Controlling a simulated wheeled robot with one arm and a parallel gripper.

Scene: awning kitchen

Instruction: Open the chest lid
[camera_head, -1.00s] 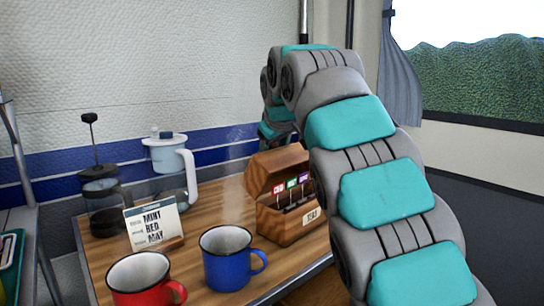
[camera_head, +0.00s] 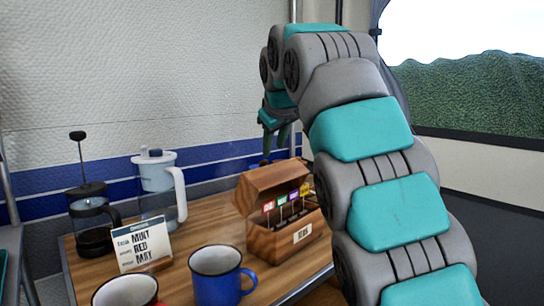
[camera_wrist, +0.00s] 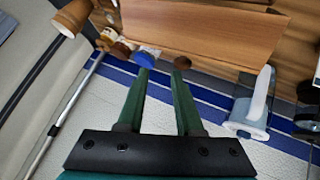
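The chest is a small wooden tea box (camera_head: 290,235) with a label on its front, on the table in the head view. Its lid (camera_head: 272,177) stands raised and tilted back, and colored tea packets show inside. My gripper (camera_head: 277,140) is above and behind the lid, partly hidden by my arm and the lid. In the wrist view, the two green fingers of my gripper (camera_wrist: 161,75) are apart with nothing between them. A broad wooden panel, apparently the lid (camera_wrist: 205,28), lies just beyond the fingertips. I cannot tell whether they touch it.
The blue-striped wall (camera_head: 215,165) is close behind. Several small jars (camera_wrist: 145,55) show past the fingers.

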